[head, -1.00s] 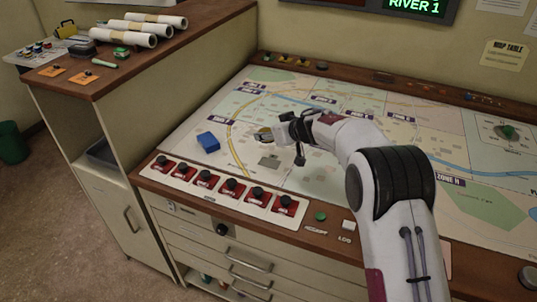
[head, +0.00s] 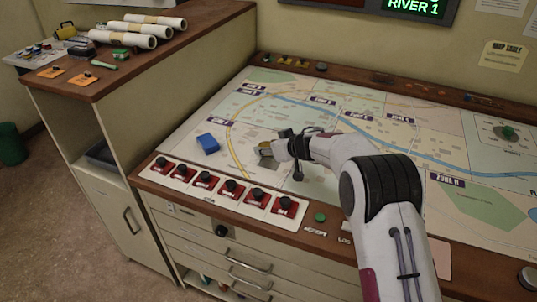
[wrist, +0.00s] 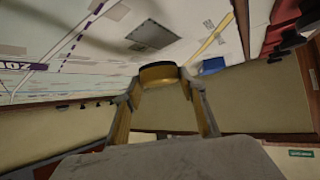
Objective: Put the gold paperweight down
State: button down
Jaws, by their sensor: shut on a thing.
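My gripper (head: 273,149) is shut on the gold paperweight (head: 265,144), a small round piece with a dark face. In the wrist view the paperweight (wrist: 158,77) sits between the two fingertips. It is over the map near a flat grey square (head: 264,158), which the gripper partly covers in the head view. The grey square (wrist: 153,36) shows whole in the wrist view, beyond the paperweight and apart from it in the picture. I cannot tell how high the paperweight is above the map.
A blue block (head: 208,143) lies on the map (head: 300,115) left of the gripper. A row of red switches (head: 207,179) runs along the front edge, with a green button (head: 320,217) to its right. The map beyond the gripper is clear.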

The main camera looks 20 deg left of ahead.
jog(key=shift+f, duration=1.45)
jog(key=c, duration=1.2)
grip_release()
jog(key=shift+f, duration=0.2)
jog(key=shift+c, duration=0.2)
jog(key=shift+r, duration=0.15)
jog(key=shift+v, duration=1.1)
jog(key=v, duration=0.9)
jog(key=shift+s+d+r, duration=0.2)
jog(key=shift+d, duration=0.05)
jog(key=shift+r, duration=0.1)
